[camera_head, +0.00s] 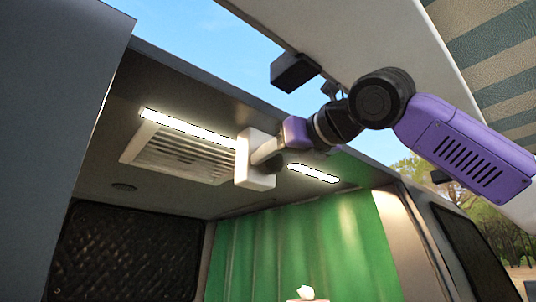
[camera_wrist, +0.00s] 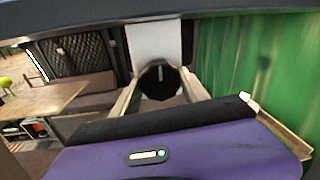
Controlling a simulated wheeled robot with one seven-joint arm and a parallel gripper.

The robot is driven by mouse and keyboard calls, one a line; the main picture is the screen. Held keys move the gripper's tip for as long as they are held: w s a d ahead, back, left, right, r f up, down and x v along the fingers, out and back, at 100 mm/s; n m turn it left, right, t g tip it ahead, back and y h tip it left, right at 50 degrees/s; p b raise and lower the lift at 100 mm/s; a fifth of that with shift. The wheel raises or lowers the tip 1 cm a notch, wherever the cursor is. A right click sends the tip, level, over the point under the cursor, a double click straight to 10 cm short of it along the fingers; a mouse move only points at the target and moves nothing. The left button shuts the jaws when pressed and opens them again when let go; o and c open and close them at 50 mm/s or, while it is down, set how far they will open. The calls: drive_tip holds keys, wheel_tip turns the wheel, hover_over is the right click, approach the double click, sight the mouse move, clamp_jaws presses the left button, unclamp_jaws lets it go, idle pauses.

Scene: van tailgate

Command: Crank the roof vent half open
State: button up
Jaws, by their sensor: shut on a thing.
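The roof vent (camera_head: 180,154) is a pale slatted panel in the van ceiling, left of my gripper in the head view. I cannot tell how far its slats are tilted. A white block (camera_head: 257,183), likely the crank's housing, hangs beside the vent's right end. My gripper (camera_head: 263,153) reaches it from the right. In the wrist view a dark round knob (camera_wrist: 160,79) sits between the two pale fingers of my gripper (camera_wrist: 158,84), in front of the white block (camera_wrist: 154,42). The fingers are shut on the knob.
Light strips (camera_head: 188,126) run along the ceiling close to the vent and my gripper. A dark box (camera_head: 295,71) is above my arm near the raised tailgate (camera_head: 400,40). A green curtain (camera_head: 300,245) hangs below. A wooden table (camera_wrist: 45,103) shows in the wrist view.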

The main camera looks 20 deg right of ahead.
drive_tip(key=shift+s+a, duration=0.15)
drive_tip(key=shift+s, duration=0.05)
drive_tip(key=shift+a+r+m+p, duration=0.1)
drive_tip(key=shift+m+p, duration=0.6)
drive_tip(key=shift+p, duration=0.15)
drive_tip(key=shift+r+m+g+p, duration=0.2)
drive_tip(key=shift+m+g+p, duration=0.1)
drive_tip(key=shift+m+p, duration=0.85)
drive_tip(key=m, duration=0.1)
drive_tip(key=m+p, duration=0.2)
drive_tip(key=shift+d+r+m, duration=0.15)
drive_tip(key=shift+d+m, duration=0.1)
drive_tip(key=shift+m, duration=0.1)
drive_tip(key=m+p, duration=0.1)
drive_tip(key=m, duration=0.2)
drive_tip(key=shift+y, duration=0.3)
drive_tip(key=m, duration=0.5)
drive_tip(key=m+y+p, duration=0.1)
drive_tip(key=m, duration=0.4)
drive_tip(key=shift+g, duration=0.4)
drive_tip(key=m+y, duration=0.1)
drive_tip(key=m, duration=0.4)
